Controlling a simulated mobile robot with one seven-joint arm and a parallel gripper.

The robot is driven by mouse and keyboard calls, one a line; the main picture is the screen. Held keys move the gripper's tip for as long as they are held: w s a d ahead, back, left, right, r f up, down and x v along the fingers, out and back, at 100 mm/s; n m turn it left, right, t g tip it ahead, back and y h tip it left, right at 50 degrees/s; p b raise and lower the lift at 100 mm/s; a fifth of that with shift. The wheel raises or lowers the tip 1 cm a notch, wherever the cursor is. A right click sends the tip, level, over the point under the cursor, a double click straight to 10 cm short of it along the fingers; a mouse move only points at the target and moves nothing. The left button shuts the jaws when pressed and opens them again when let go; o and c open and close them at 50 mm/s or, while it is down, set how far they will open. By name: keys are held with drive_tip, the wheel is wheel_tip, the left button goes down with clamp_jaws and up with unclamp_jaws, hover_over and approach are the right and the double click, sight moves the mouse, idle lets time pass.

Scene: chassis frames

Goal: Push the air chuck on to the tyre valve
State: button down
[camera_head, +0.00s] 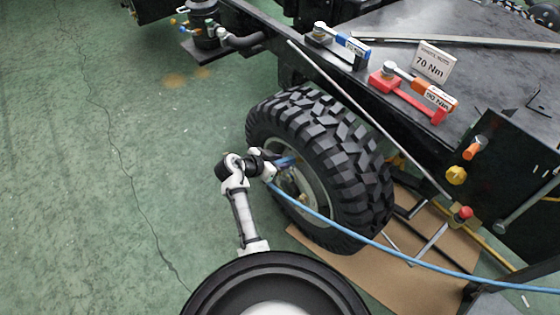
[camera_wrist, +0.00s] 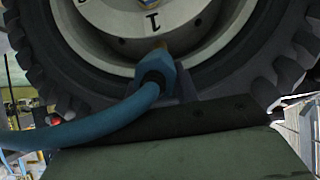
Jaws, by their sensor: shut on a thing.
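The black knobbly tyre (camera_head: 330,150) is mounted on a chassis, and its light rim faces my arm. My gripper (camera_head: 279,163) is at the rim face, shut on the blue air chuck (camera_wrist: 157,74). In the wrist view, the chuck's head points up at the rim, just below the figure 1. A small brass-coloured piece, apparently the tyre valve (camera_wrist: 161,44), shows at the chuck's tip. Chuck and valve look in line and very close; I cannot tell whether the chuck is pushed on. The fingers are mostly hidden behind the chuck.
The blue hose (camera_head: 400,260) runs from the chuck to the lower right, in front of the tyre. A brown board (camera_head: 345,270) lies under the wheel. Red (camera_head: 405,95) and blue-handled tools stand on the chassis top by a 70 Nm sign (camera_head: 432,64). Green floor at left is clear.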

sight(278, 162)
drive_tip(key=shift+p+v, duration=1)
drive_tip(key=shift+v, duration=1.2)
drive_tip(key=shift+a, duration=0.1)
drive_tip(key=p+v, duration=0.2)
drive_tip(key=v, duration=0.4)
drive_tip(key=shift+p, duration=0.35)
drive_tip(key=m+y+p, duration=0.1)
drive_tip(key=m, duration=0.3)
drive_tip(key=d+m+t+p, duration=0.1)
drive_tip(key=m, duration=0.3)
drive_tip(key=d+m+y+p, duration=0.1)
drive_tip(key=m, duration=0.2)
drive_tip(key=shift+d+f+m+t+y, duration=0.15)
drive_tip(key=shift+f+m+t+y, duration=0.15)
drive_tip(key=shift+m+t, duration=0.1)
drive_tip(key=shift+f+b, duration=0.15)
drive_tip(key=shift+b, duration=0.4)
